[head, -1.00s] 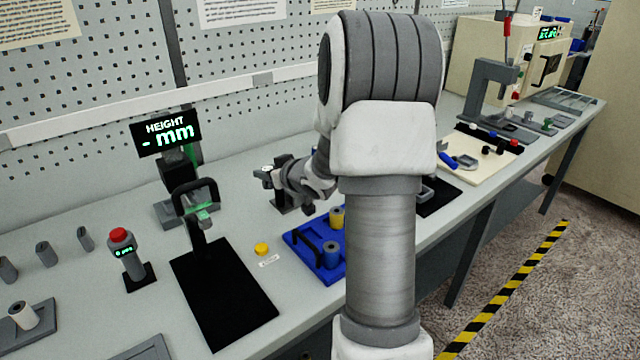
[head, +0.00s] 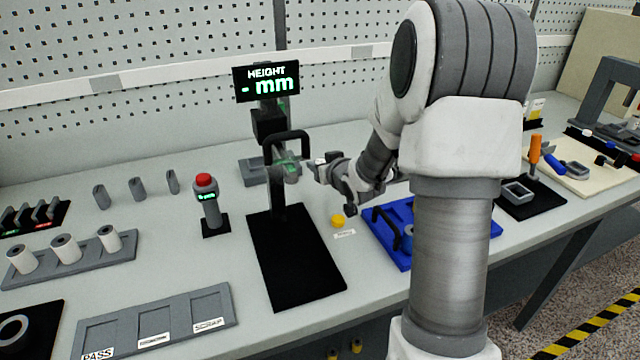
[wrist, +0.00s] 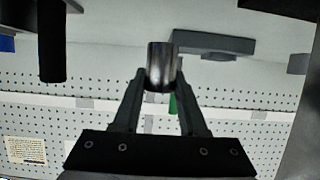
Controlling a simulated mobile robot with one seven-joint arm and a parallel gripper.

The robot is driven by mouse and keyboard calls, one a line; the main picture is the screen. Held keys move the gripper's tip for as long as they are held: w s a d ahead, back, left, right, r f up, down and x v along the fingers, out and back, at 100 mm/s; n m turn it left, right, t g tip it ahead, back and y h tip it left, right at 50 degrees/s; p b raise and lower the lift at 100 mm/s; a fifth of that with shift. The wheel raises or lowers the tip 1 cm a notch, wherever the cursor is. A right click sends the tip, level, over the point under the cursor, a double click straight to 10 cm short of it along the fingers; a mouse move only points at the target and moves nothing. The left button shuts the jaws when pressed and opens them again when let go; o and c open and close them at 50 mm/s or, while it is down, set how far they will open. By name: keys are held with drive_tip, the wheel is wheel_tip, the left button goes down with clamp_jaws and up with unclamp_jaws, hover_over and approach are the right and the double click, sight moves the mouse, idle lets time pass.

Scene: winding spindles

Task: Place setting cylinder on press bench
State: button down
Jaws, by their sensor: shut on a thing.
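My gripper (wrist: 160,75) is shut on a shiny metal cylinder, the setting cylinder (wrist: 161,66), held between its two fingertips in the wrist view. In the head view my gripper (head: 312,170) is just right of the height gauge (head: 268,122), close to its black handle. The cylinder cannot be made out clearly there. The display reads "HEIGHT - mm". A grey press frame (head: 610,85), perhaps the press bench, stands at the far right and is cut by the picture edge.
A black mat (head: 293,270) lies before the gauge. A yellow button-like piece (head: 338,221) and a blue tray (head: 385,243) lie to its right. A red-topped post (head: 208,205) and a rack of white spools (head: 68,255) stand left. My arm hides part of the bench.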

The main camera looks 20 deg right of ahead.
drive_tip(key=shift+a+f, duration=0.15)
drive_tip(key=shift+a, duration=0.05)
drive_tip(key=shift+f+b, duration=0.45)
drive_tip(key=shift+f, duration=1.45)
drive_tip(key=shift+f, duration=0.2)
drive_tip(key=shift+c, duration=2.2)
unclamp_jaws()
drive_tip(key=shift+s+r, duration=0.15)
drive_tip(key=shift+r, duration=0.15)
drive_tip(key=p+v, duration=0.1)
drive_tip(key=v, duration=1)
drive_tip(key=shift+s+r, duration=0.1)
drive_tip(key=shift+s, duration=0.15)
